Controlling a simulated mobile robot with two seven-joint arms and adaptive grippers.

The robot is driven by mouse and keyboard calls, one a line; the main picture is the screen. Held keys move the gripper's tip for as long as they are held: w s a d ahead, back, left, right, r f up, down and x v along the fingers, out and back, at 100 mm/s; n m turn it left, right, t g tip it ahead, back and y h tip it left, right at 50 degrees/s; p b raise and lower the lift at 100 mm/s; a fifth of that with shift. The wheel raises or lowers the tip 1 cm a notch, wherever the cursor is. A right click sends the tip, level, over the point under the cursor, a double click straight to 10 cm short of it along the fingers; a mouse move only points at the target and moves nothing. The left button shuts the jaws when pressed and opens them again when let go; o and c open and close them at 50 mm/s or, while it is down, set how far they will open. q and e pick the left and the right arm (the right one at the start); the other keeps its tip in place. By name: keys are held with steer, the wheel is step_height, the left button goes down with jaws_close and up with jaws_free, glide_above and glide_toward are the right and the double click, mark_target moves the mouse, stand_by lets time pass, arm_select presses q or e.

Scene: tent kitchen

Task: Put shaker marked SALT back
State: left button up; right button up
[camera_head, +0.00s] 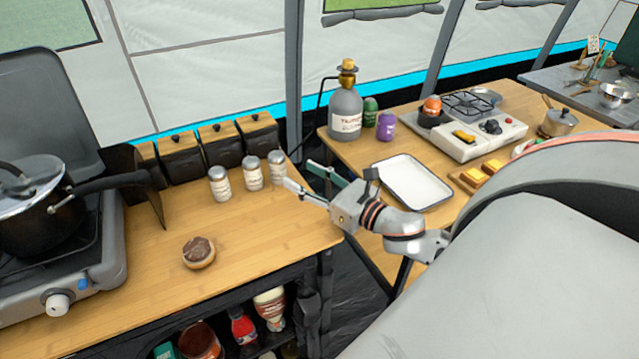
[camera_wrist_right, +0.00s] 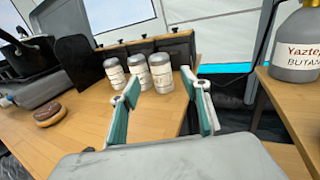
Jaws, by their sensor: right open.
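Three white shakers with grey metal tops stand upright in a row near the back right of the left table: the left shaker (camera_head: 219,184), the middle shaker (camera_head: 252,173) and the right shaker (camera_head: 277,167). They also show in the right wrist view as left (camera_wrist_right: 115,74), middle (camera_wrist_right: 139,71) and right (camera_wrist_right: 161,73). Their labels are too small to read, so I cannot tell which is marked SALT. My right gripper (camera_head: 304,177) is open and empty beside the right shaker, near the table's right edge. In the wrist view the shakers stand beyond its fingers (camera_wrist_right: 160,86). My left gripper is out of view.
Black boxes with wooden lids (camera_head: 221,145) stand behind the shakers. A chocolate-topped doughnut (camera_head: 198,252) lies in front, and a pot (camera_head: 30,205) sits on the stove at left. A gap separates this table from the right one, with a white tray (camera_head: 412,182).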

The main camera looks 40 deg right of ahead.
steer(key=s, duration=0.3)
steer(key=shift+s+d, duration=0.35)
steer(key=shift+s, duration=0.4)
steer(key=shift+s, duration=0.1)
